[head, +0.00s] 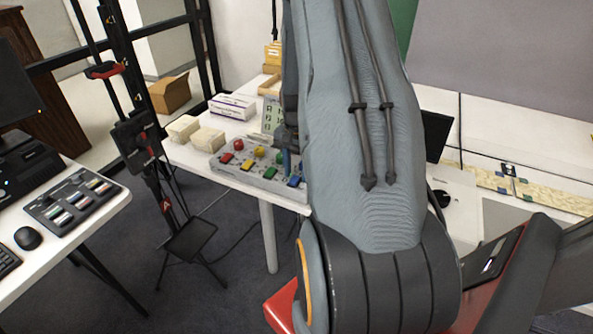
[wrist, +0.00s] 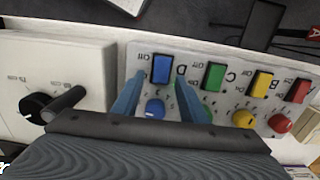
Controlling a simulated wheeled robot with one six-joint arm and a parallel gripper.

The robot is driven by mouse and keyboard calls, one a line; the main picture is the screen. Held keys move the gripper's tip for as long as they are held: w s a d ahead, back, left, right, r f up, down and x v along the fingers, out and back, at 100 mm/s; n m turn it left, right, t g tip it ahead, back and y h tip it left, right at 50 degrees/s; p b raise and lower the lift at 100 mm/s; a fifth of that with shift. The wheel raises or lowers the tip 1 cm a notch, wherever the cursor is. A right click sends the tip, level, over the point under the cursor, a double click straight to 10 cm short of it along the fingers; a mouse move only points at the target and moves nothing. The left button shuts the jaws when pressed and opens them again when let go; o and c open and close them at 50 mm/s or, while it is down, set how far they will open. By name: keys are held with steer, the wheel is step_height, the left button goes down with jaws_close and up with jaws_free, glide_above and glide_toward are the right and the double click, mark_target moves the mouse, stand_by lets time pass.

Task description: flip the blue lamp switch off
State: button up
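The blue lamp switch (wrist: 162,69) is a rocker on a pale control panel (wrist: 140,58), with a printed "Off" beside it. A blue round knob (wrist: 155,109) sits below it in the wrist view. My gripper (wrist: 160,84) has two blue fingers spread apart, one on each side of the blue switch, with nothing held between them. I cannot tell whether a fingertip touches the panel. In the head view the blue switch (head: 295,181) shows at the panel's right end, and my arm hides most of the gripper.
Green (wrist: 214,77), yellow (wrist: 260,83) and red (wrist: 298,91) switches lie to the right, with knobs below. A white box with a black dial (wrist: 36,106) stands left of the panel.

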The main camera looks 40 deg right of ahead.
mark_target(294, 180)
jaws_close()
steer(key=shift+a+f+t+h+b, duration=0.1)
steer(key=shift+a+t+h+b, duration=0.15)
steer(key=shift+h+b, duration=0.7)
steer(key=shift+y+b, duration=0.25)
steer(key=shift+b, duration=0.3)
steer(key=shift+s+r, duration=0.1)
steer(key=shift+r, duration=0.1)
jaws_free()
step_height(294, 180, up, 8)
steer(key=a+b, duration=0.1)
steer(key=shift+s+f, duration=0.15)
steer(key=shift+s, duration=0.1)
